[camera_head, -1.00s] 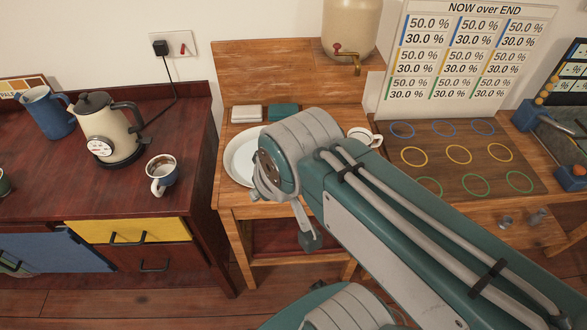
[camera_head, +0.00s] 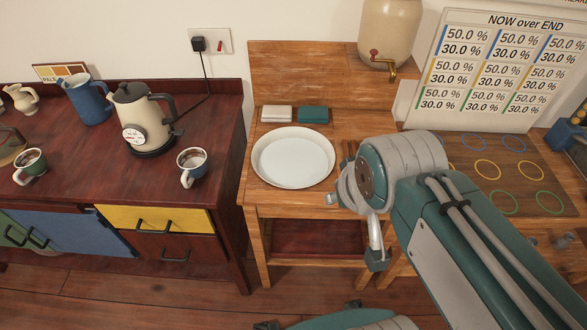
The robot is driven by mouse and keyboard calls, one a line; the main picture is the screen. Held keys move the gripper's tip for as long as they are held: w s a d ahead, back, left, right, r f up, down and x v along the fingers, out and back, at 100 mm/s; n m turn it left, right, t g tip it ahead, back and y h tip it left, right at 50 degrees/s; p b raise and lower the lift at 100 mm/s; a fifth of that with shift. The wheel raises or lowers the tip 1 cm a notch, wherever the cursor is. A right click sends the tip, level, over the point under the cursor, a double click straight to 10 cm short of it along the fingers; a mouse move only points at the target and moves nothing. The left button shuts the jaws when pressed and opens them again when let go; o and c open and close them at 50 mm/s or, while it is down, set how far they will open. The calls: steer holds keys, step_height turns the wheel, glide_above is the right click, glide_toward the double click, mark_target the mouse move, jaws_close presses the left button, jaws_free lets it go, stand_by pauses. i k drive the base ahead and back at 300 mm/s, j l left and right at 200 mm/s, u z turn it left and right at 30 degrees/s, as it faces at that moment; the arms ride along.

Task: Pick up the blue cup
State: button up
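The blue cup (camera_head: 192,166) stands upright on the dark red cabinet top, near its right front corner. It has a blue outside, a pale rim and a white handle toward the front left. My gripper (camera_head: 355,229) is well to the right of the cup, in front of the wooden table. It is partly hidden behind my wrist. Its two fingertips show apart with nothing between them, so it looks open and empty.
A cream kettle (camera_head: 146,118) stands behind and left of the cup, with a blue jug (camera_head: 84,99) beyond it. A green cup (camera_head: 31,166) stands far left. A white plate (camera_head: 293,157) lies on the wooden table (camera_head: 258,200), right of the cabinet.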

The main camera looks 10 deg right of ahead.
mark_target(192, 170)
steer(key=i+j+z, duration=0.1)
steer(key=j, duration=0.25)
steer(key=i+j+z, duration=0.1)
steer(key=j, duration=0.25)
steer(key=i+j+z, duration=0.15)
steer(key=j, duration=0.2)
steer(key=i+j+z, duration=0.1)
steer(key=j, duration=0.3)
